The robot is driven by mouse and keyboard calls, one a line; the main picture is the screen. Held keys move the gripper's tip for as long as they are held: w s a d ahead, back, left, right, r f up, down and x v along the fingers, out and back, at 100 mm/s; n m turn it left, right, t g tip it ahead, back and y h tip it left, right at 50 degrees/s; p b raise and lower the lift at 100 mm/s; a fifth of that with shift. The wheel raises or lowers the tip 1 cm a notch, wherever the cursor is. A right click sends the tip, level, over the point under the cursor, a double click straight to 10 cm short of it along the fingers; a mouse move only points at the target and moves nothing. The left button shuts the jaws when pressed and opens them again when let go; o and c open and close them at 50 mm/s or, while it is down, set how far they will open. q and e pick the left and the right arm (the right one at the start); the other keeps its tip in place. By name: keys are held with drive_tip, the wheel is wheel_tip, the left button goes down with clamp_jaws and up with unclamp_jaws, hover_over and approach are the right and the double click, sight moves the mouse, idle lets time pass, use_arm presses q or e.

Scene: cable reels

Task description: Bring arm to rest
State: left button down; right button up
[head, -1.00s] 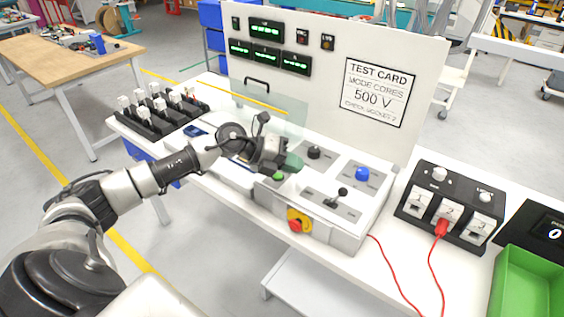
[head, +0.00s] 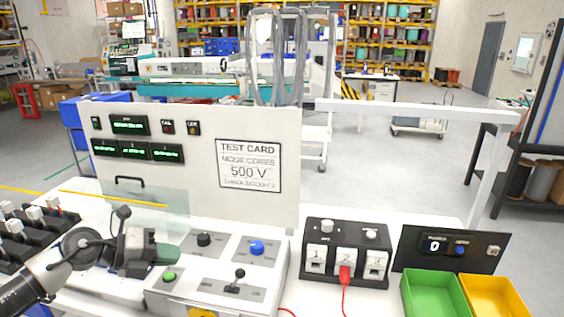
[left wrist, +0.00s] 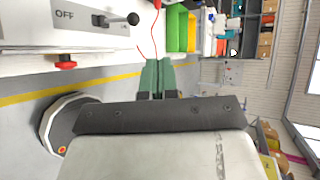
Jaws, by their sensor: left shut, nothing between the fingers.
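My left gripper (head: 166,246) reaches in from the lower left over the left part of the grey control console (head: 262,291). Its green fingers are together and empty; they show shut in the left wrist view (left wrist: 157,66). In the head view it appears above the green button (head: 169,276) and left of the black knob (head: 204,240); I cannot tell the exact gap. The console also carries a blue knob (head: 256,247) and a black lever (head: 238,280). The lever also shows in the left wrist view (left wrist: 120,19). My right gripper is not in view.
A white panel (head: 200,130) with green displays and a test card (head: 248,165) stands behind the console. Several black blocks with white tops (head: 35,216) are at left. A socket box (head: 347,255) with a red plug (head: 345,275), a green bin (head: 432,295) and a yellow bin (head: 495,297) are right.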

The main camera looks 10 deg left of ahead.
use_arm(q)
drive_tip(key=s+d+f+n+t+y, duration=0.1)
drive_tip(key=d+n+t+y, duration=0.1)
drive_tip(key=d+n+t, duration=0.95)
drive_tip(key=s+a+f+n+g+y, duration=0.55)
drive_tip(key=s+f+n+y, duration=0.5)
drive_tip(key=n, duration=0.45)
drive_tip(key=s+d+f+n+g+h, duration=0.1)
drive_tip(key=s+d+f+n+g, duration=0.1)
drive_tip(key=s+f+g, duration=0.45)
drive_tip(key=s+d+f+n+g+h, duration=0.1)
drive_tip(key=s+d+g, duration=0.15)
drive_tip(key=s, duration=0.65)
wheel_tip(320, 180, down, 27)
drive_tip(key=s+g+b, duration=0.1)
drive_tip(key=g+b, duration=0.1)
drive_tip(key=s+a+f+g+b, duration=0.1)
drive_tip(key=s+a+f, duration=0.2)
drive_tip(key=s+f, duration=1.3)
wheel_tip(320, 180, down, 2)
drive_tip(key=shift+s+f+g, duration=0.2)
drive_tip(key=shift+g, duration=0.1)
